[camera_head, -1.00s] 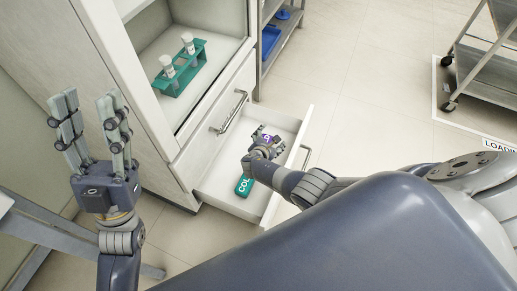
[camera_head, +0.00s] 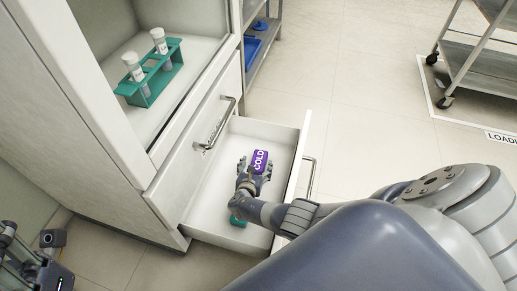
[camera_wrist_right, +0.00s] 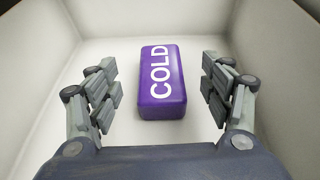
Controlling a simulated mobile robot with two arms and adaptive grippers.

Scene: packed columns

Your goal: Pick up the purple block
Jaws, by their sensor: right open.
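The purple block (camera_head: 260,161), with "COLD" in white letters, lies in the open white drawer (camera_head: 208,208). In the right wrist view the purple block (camera_wrist_right: 162,82) lies on the drawer floor between my fingers, with a gap on each side. My right gripper (camera_head: 254,172) is down inside the drawer, open and empty; it also shows in the right wrist view (camera_wrist_right: 160,90). My left gripper (camera_head: 30,255) is at the bottom left edge, partly cut off, outside the drawer.
A teal block (camera_head: 238,221) lies in the drawer, partly hidden by my right arm. A teal rack (camera_head: 150,85) with two capped tubes stands in the cabinet above. The drawer walls surround my right gripper closely. A metal cart (camera_head: 480,65) stands at the upper right.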

